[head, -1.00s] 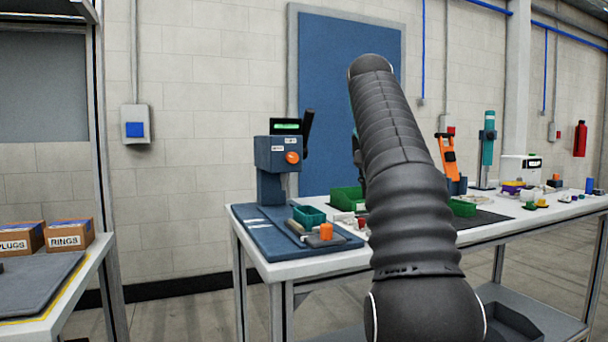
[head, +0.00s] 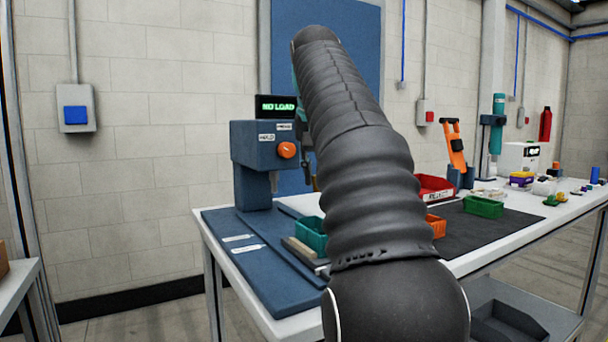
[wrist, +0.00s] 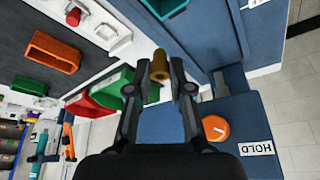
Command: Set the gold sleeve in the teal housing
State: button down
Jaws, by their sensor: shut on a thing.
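My gripper (wrist: 160,72) is shut on the gold sleeve (wrist: 159,62), a short gold-brown cylinder between the fingertips in the wrist view. A teal open-topped box (head: 311,236) stands on the bench's blue mat, left of my arm. Part of a teal box also shows at the top of the wrist view (wrist: 166,6), apart from the sleeve. I cannot tell whether this box is the teal housing; no other clear housing shows.
A blue press (head: 262,160) with an orange knob and a display reading "NO LOAD" stands at the mat's back, close to my gripper. Red (head: 434,188), orange (head: 437,226) and green (head: 483,207) bins stand right of my arm. The mat's left part (head: 245,262) is clear.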

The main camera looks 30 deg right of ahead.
aim_at(305, 223)
jog(key=shift+n+y, duration=0.3)
jog(key=shift+n, duration=0.2)
jog(key=shift+s+a+f, duration=0.45)
jog(key=shift+a+f, duration=0.2)
jog(key=shift+a, duration=0.05)
jog(key=shift+s+a+f, duration=0.45)
jog(key=shift+a+f, duration=0.2)
jog(key=shift+a, duration=0.05)
jog(key=shift+f+b, duration=1.45)
jog(key=shift+f, duration=0.55)
jog(key=shift+w+a+f+p, duration=0.15)
jog(key=shift+w+a+p, duration=0.1)
jog(key=shift+p, duration=0.25)
jog(key=c, duration=1.4)
grip_release()
jog(key=shift+d+r+p, duration=0.1)
jog(key=shift+r+p, duration=0.85)
jog(key=shift+r, duration=0.5)
